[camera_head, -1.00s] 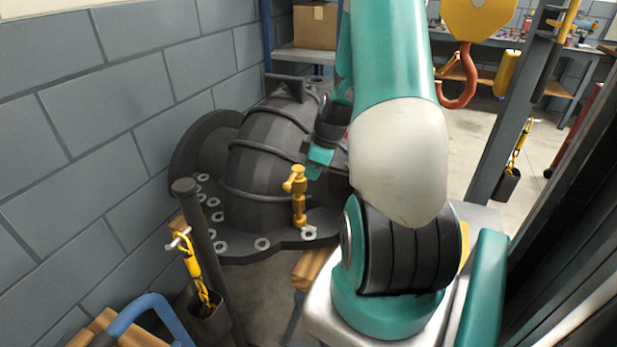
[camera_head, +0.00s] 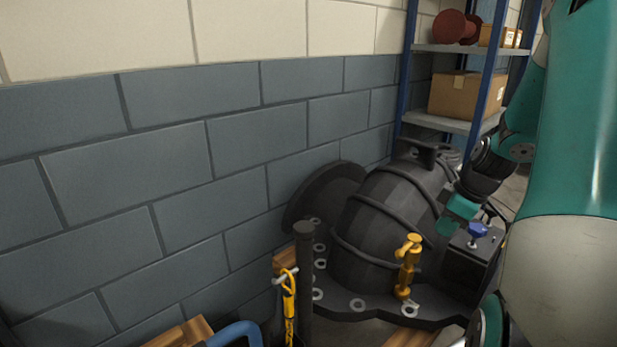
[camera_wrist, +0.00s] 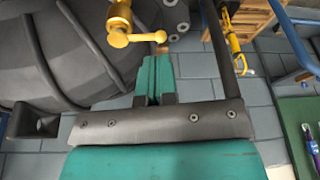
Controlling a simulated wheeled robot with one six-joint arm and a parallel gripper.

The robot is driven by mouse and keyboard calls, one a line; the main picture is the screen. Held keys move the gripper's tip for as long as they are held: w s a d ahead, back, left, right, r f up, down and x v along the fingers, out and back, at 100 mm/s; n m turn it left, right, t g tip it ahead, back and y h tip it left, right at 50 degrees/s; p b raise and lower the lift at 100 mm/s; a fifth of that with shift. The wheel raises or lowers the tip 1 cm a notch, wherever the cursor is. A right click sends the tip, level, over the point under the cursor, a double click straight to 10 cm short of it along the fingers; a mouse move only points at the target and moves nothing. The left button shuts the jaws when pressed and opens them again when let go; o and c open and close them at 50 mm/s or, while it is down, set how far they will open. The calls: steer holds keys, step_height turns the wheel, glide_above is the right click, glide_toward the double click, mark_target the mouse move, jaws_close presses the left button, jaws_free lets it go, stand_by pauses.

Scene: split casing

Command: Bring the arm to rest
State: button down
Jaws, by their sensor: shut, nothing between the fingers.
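My gripper (camera_head: 450,222) shows in the head view beside the dark rounded casing (camera_head: 375,215), at its right. In the wrist view its two teal fingers (camera_wrist: 154,66) lie together with nothing between them. A yellow valve-like fitting (camera_head: 408,265) stands on the casing's flange, left of and below the gripper in the head view. The same fitting (camera_wrist: 120,25) appears just beyond the fingertips in the wrist view; I cannot tell the gap. My arm fills the right side of the head view and hides what lies behind it.
A grey block wall (camera_head: 170,190) runs behind the casing. A dark post (camera_head: 305,280) with a yellow hanging tool (camera_head: 288,300) stands at the casing's front left. A blue-framed shelf (camera_head: 445,123) holds a cardboard box (camera_head: 465,95). A blue curved handle (camera_head: 237,333) shows at the bottom.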

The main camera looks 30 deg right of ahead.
steer(key=w+a+r+n+y, duration=0.1)
steer(key=w+a+r, duration=0.15)
steer(key=a, duration=0.55)
steer(key=w+a+r+g, duration=0.1)
steer(key=a+r, duration=0.2)
steer(key=a, duration=0.6)
steer(key=w+a+r+n+y, duration=0.1)
steer(key=a+r, duration=0.2)
steer(key=a, duration=0.5)
steer(key=s+a+r+g, duration=0.1)
steer(key=s+a, duration=0.5)
steer(key=a, duration=0.2)
steer(key=s+a+r+g, duration=0.1)
steer(key=s+a+r, duration=0.1)
steer(key=s+a, duration=0.5)
steer(key=shift+a+r+y, duration=0.3)
steer(key=shift+a+y, duration=0.1)
steer(key=shift+a, duration=0.2)
steer(key=shift+w, duration=0.1)
